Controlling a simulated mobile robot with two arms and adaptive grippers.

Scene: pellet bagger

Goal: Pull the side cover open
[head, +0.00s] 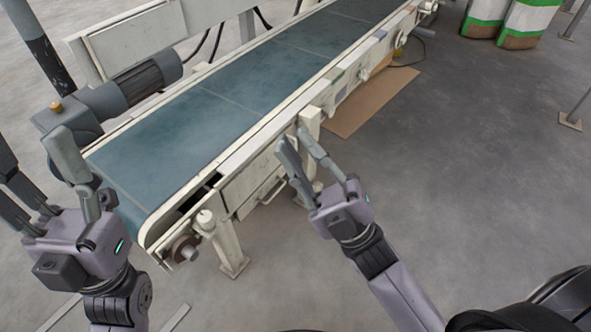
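The side cover (240,188) is a pale, flat panel on the near side of the conveyor, below the belt's edge. It looks closed, and a bar-like handle (262,192) sits on its lower part. My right gripper (293,140) is just right of the cover, with its fingers pointing up the picture and a gap between them. They hold nothing; how far they are from the conveyor side is hard to tell. My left gripper (30,143) is at the left, by the belt's near end, with its fingers spread and empty.
The conveyor (215,112) with its blue-green belt runs from the near left to the far right. A motor (125,88) is on its far side. Cardboard (372,102) lies on the floor, and sacks (510,22) stand far right.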

